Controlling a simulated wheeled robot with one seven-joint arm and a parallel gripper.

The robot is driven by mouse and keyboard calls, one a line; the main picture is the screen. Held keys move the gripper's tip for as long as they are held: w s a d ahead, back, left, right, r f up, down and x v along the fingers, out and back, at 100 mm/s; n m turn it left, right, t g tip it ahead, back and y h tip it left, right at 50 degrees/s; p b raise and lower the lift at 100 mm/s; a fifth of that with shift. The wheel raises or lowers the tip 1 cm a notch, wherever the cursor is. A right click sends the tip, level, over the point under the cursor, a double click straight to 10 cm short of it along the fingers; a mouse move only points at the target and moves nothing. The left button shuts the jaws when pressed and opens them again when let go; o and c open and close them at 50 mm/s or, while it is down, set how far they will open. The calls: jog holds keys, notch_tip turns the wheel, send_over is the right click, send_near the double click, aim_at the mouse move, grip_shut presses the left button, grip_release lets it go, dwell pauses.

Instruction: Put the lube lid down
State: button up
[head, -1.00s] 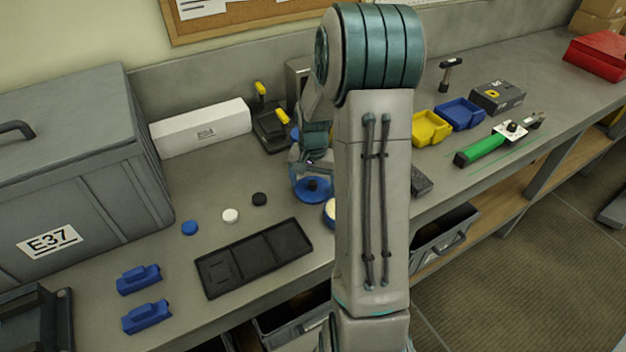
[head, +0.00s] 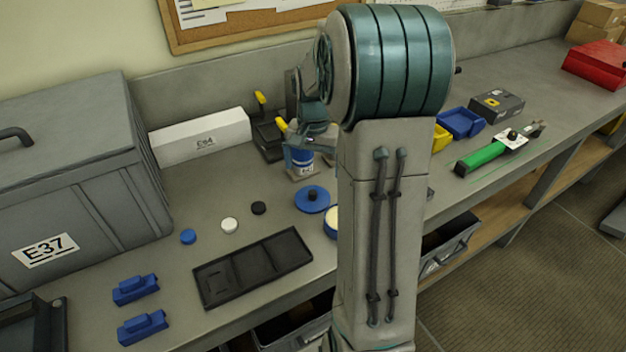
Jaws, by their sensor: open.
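The lube lid, which I take to be the flat blue disc with a dark knob (head: 312,199), lies on the grey bench left of my arm. My gripper (head: 292,142) is above and behind the lid, apart from it. It is open, and no lid is in it. Its fingers are small and partly lost against the blue container (head: 302,158) behind them. A round, cream-topped thing with a blue rim (head: 331,221) sits right of the lid, partly hidden by my arm.
Black, white and blue caps (head: 230,225) lie left of the lid, behind a black tray (head: 252,268). Two blue blocks (head: 136,289) lie at front left, near a grey case (head: 85,190). A white box (head: 200,137) stands behind. Bare bench surrounds the caps.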

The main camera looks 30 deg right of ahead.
jog(key=s+a+r+n+t, duration=0.2)
jog(key=s+a+r+n, duration=0.2)
jog(key=s+a+r, duration=0.35)
jog(key=s+a+n+t, duration=0.1)
jog(key=s+a+n, duration=0.3)
jog(key=s, duration=0.8)
jog(key=a, duration=0.2)
jog(key=shift+a+f+n, duration=0.35)
jog(key=shift+a+n, duration=0.05)
